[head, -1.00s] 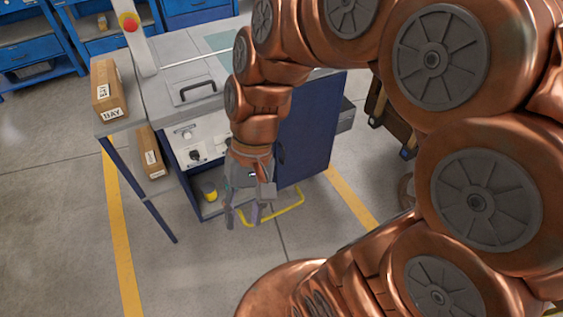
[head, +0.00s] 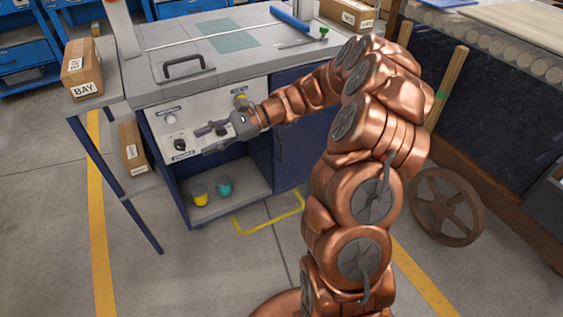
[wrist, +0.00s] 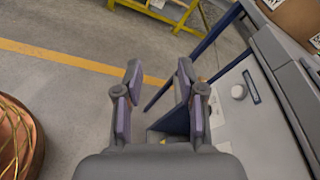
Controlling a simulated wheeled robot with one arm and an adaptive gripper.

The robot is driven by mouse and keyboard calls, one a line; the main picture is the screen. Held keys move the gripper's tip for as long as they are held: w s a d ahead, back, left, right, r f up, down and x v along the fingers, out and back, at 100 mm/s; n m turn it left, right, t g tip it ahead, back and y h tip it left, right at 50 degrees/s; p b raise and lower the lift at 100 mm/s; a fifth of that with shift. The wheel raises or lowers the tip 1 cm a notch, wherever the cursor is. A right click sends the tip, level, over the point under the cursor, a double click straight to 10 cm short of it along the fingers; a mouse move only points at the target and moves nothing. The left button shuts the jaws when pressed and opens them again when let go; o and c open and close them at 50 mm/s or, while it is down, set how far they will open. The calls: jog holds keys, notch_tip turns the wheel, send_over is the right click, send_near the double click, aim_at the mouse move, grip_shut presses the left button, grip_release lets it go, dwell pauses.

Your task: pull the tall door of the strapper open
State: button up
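The strapper (head: 215,82) is a grey-topped cabinet with a blue body in the head view. Its tall door (head: 292,155) is the dark blue panel at the right of its front. The door looks flush with the front, and a small dark handle (head: 279,148) shows near its left edge. My gripper (head: 203,142) is open and empty in front of the grey control panel (head: 163,122), left of the door, fingers pointing left. The wrist view shows both fingers (wrist: 158,78) apart with nothing between them; the door is not seen there.
Yellow (head: 199,193) and teal (head: 224,187) items sit in the open compartment left of the door. A side table (head: 100,100) carries a box (head: 82,68). The floor in front is clear, with yellow markings.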

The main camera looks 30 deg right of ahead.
jog(key=w+d+f+m+t+b, duration=0.4)
jog(key=w+d+f+m+t, duration=0.15)
jog(key=d+f, duration=0.45)
jog(key=m+t+h+b, duration=0.6)
jog(key=m+t+b, duration=0.15)
jog(key=m, duration=0.25)
send_near(282, 159)
notch_tip(282, 159, up, 3)
jog(key=w, duration=0.3)
jog(key=shift+s+a+b+x, duration=0.15)
jog(key=shift+b+x, duration=0.6)
jog(key=shift+x, duration=1.2)
jog(key=shift+s+a+b+x, duration=0.15)
jog(key=shift+b+x, duration=0.6)
jog(key=shift+x, duration=1.25)
jog(key=shift+r, duration=0.15)
jog(key=shift+c, duration=0.2)
grip_shut()
